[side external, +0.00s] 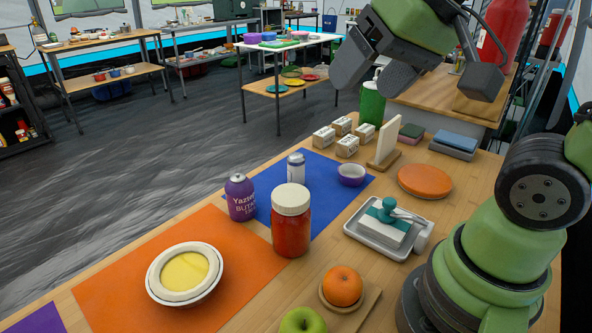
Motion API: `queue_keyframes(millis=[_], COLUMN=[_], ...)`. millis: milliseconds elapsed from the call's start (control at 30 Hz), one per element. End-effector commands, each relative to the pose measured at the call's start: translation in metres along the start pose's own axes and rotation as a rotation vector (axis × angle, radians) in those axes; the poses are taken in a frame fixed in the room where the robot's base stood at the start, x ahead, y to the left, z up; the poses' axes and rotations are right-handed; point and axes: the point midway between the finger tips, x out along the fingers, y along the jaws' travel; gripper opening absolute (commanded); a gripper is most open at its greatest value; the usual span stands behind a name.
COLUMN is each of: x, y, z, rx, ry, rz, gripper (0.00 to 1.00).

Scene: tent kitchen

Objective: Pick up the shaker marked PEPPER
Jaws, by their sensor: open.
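My gripper (366,82) hangs at the upper middle of the side external view, above the far part of the table, with its grey fingers open and nothing between them. I cannot read the word PEPPER on anything. A small white and silver cylinder with a grey top (296,168) stands upright on the blue mat and may be a shaker; its label is too small to read. Several small white box-shaped items with dark marks (324,137) stand at the far edge, below and left of my gripper; their marks are also unreadable.
A purple can (240,197) and a white-lidded red jar (291,222) stand near the cylinder. A purple bowl (351,174), an upright cream board (385,142), a green container (371,104) and a grey tray (357,231) are nearby. An orange mat (120,290) holds a pie dish (184,296).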

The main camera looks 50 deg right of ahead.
Motion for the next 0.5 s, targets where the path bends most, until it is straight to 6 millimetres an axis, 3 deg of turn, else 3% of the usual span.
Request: queue_keyframes(millis=[200,400,500], x=[0.062,0.136,0.177], y=[0.017,0.047,0.067], z=[-0.066,-0.105,-0.115], rx=[0.005,-0.006,-0.013], ry=[-0.029,-0.059,-0.077], rz=[0.133,0.225,0.26], gripper=[0.76,0.76,0.76])
